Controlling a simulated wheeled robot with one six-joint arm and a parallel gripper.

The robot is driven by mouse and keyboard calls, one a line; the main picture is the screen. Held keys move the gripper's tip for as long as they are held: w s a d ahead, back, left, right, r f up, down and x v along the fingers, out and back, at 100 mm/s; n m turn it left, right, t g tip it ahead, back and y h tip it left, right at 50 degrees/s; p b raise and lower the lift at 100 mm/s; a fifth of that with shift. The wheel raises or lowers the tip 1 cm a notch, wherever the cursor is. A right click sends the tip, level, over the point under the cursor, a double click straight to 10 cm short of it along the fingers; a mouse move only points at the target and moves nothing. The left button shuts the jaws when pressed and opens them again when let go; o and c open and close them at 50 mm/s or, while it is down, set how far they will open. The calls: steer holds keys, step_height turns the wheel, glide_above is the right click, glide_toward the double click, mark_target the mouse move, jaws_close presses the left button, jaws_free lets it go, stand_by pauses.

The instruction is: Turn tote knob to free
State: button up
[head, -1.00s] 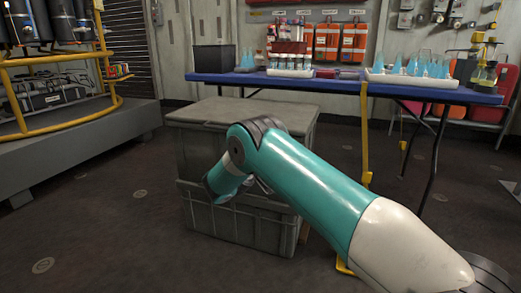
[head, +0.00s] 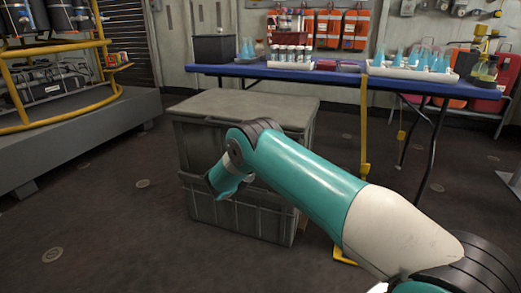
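The grey tote (head: 248,103) stands on the floor in front of the blue table, with its lid on. My teal and white arm reaches across its front from the lower right. The far end of the arm bends down by the tote's front face. My gripper is not visible; it is hidden behind the arm or the tote's edge. I see no knob on the tote; it may be behind my arm.
A blue table (head: 340,80) behind the tote holds racks of bottles, blue cones and a black bin (head: 215,48). A yellow strap (head: 364,125) hangs from its edge. A yellow-railed rack (head: 70,118) stands on a grey platform at left. The left floor is clear.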

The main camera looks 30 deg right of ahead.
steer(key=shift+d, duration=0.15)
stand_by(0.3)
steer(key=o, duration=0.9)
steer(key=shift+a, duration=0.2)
